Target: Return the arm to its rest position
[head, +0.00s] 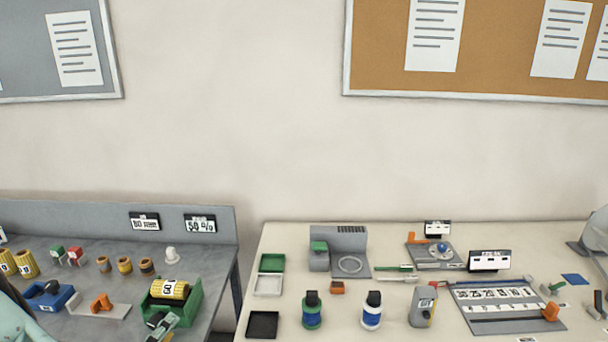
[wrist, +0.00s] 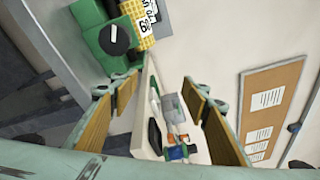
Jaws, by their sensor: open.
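My gripper (wrist: 160,84) shows in the wrist view with its two padded fingers spread wide and nothing between them. Beyond the fingers, the tilted wrist view shows a green holder (wrist: 92,42) with a yellow roll (wrist: 128,32) at the top. In the head view, part of my teal arm (head: 14,318) shows at the bottom left edge. I cannot tell the gripper's exact distance from the benches.
A grey bench (head: 90,250) at left carries a green holder (head: 186,310) with a yellow roll (head: 170,289), a blue holder (head: 48,299) and small spools. A pale table (head: 270,235) at right carries bottles, trays and devices. The wall above is clear between two boards.

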